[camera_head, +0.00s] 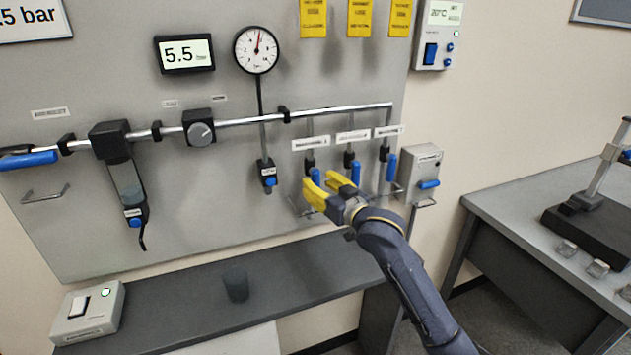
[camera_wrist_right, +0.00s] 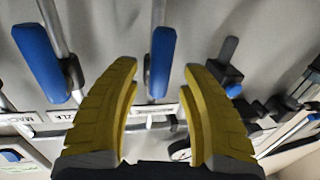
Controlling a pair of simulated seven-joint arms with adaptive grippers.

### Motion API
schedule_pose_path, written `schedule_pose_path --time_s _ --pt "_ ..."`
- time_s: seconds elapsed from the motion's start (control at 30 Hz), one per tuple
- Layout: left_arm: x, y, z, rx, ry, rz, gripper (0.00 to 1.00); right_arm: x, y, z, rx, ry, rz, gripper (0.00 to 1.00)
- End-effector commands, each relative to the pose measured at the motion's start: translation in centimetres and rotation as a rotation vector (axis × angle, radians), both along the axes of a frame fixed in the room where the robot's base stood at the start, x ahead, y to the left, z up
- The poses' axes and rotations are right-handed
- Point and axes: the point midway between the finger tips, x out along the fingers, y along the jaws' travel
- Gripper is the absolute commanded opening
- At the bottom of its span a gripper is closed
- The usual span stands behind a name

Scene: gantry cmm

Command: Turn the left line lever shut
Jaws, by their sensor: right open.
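Three blue levers hang on the short drop pipes at the right end of the wall pipe. The left line lever (camera_head: 315,176) points down along its pipe. The middle lever (camera_head: 357,173) and right lever (camera_head: 391,166) also point down. My right gripper (camera_head: 327,189) is open and empty, just in front of the left lever and partly covering its lower area. In the right wrist view, a blue lever (camera_wrist_right: 161,60) shows between the open yellow fingers (camera_wrist_right: 160,70), seemingly the left one; contact is not visible. My left gripper is not in view.
A small grey box (camera_head: 420,172) with a blue handle stands right of the levers. The gauge drop's black fitting (camera_head: 266,174) hangs to their left. A dark shelf (camera_head: 300,275) below holds a dark cup (camera_head: 236,284) and a switch box (camera_head: 90,311).

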Motion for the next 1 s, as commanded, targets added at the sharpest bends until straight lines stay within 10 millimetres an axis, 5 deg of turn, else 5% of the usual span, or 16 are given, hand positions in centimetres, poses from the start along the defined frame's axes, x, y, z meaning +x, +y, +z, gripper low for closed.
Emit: schedule_pose_path --time_s 0.63,1.0 --pt "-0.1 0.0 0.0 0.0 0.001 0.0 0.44 1.7 0.9 0.0 0.0 0.0 0.0 0.47" --pt "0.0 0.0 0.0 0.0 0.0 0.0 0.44 1.7 1.0 0.0 0.0 0.0 0.0 0.04"
